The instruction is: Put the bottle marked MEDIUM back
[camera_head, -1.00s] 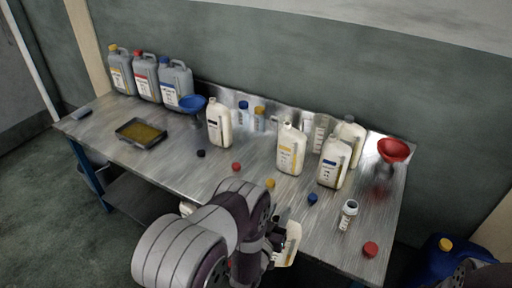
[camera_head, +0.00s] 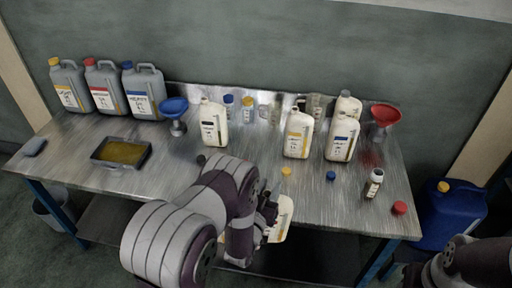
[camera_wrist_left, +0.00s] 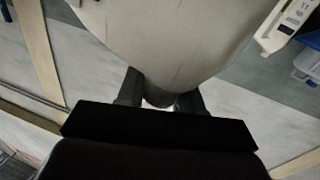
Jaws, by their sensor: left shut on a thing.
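My left gripper (camera_head: 266,214) is shut on a cream bottle (camera_head: 284,217) and holds it at the table's front edge. The arm hides part of this bottle and its marking cannot be read. In the left wrist view its pale body (camera_wrist_left: 175,35) fills the top middle, between the fingers (camera_wrist_left: 160,92). Other cream bottles stand on the metal table: one with a dark label (camera_head: 213,124) left of centre, one with a yellow label (camera_head: 298,134), and one with a blue label (camera_head: 342,138). My right gripper is not in view.
Three grey jugs (camera_head: 104,88) stand at the back left, near a shallow tray (camera_head: 97,154). A blue funnel (camera_head: 174,106) and a red funnel (camera_head: 385,115) stand at the back.

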